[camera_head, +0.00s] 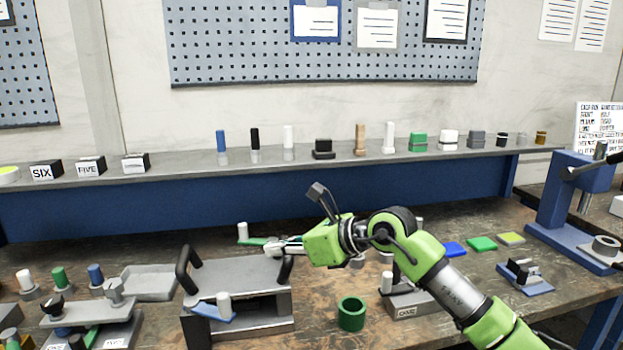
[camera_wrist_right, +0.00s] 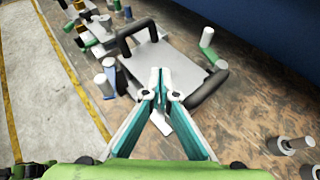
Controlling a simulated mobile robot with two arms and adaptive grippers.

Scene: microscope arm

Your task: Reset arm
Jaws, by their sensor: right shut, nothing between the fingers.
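My right arm is green and reaches in from the lower right in the head view. Its gripper (camera_head: 285,246) is at the right black handle of a grey metal box (camera_head: 238,280) on the bench. In the right wrist view the fingertips (camera_wrist_right: 160,75) are together with nothing between them, over the grey plate (camera_wrist_right: 155,58) between its two black handles. I cannot tell whether the fingers touch the plate or the handle. My left gripper is not in view.
A green cup (camera_head: 351,314) stands right of the grey box. A grey tray (camera_head: 149,283) lies to its left. A blue press (camera_head: 575,205) stands at the right. A shelf (camera_head: 190,167) with several small pegs and blocks runs along the back. Some brown bench surface is bare.

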